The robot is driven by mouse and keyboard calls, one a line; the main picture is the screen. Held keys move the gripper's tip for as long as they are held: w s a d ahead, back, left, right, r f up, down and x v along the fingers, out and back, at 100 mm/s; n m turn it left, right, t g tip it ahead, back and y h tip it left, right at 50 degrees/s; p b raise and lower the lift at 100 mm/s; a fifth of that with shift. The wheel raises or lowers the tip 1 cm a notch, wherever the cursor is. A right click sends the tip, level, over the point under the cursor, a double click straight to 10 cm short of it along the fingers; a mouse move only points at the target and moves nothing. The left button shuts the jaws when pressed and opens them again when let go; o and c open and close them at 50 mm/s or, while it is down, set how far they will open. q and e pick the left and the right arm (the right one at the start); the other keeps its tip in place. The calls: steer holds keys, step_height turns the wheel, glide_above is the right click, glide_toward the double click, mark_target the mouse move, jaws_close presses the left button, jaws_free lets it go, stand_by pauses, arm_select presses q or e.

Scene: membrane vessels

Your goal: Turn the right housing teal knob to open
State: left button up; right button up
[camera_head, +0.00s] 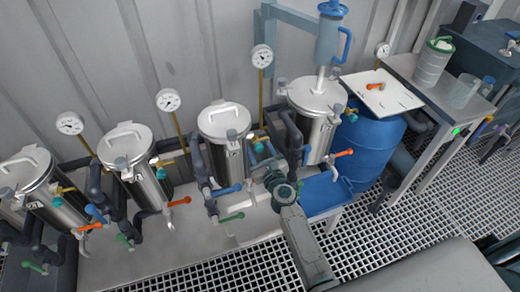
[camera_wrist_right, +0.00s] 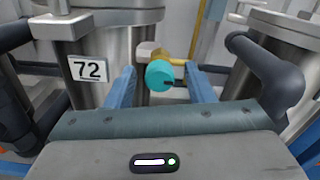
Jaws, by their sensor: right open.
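The teal knob (camera_wrist_right: 160,75) sits on a brass fitting (camera_wrist_right: 178,61) in the right wrist view, with a dark slot or pointer on its right side. It also shows small in the head view (camera_head: 258,147). My right gripper (camera_head: 264,157) is open in front of it, between two steel housings. In the wrist view its two blue fingers (camera_wrist_right: 160,84) stand left and right of the knob, with a visible gap on each side. The knob looks roughly centred between them. Whether the fingertips reach past it is hard to tell. My left gripper is out of view.
A housing labelled 72 (camera_wrist_right: 110,45) stands left of the knob, and the rightmost housing (camera_head: 318,98) stands to the right. A dark pipe elbow (camera_wrist_right: 275,75) is close to the right finger. Gauges, orange-handled valves and a blue barrel (camera_head: 370,145) stand around.

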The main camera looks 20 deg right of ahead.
steer(key=shift+w, duration=0.35)
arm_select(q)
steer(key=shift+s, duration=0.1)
arm_select(e)
steer(key=c, duration=1)
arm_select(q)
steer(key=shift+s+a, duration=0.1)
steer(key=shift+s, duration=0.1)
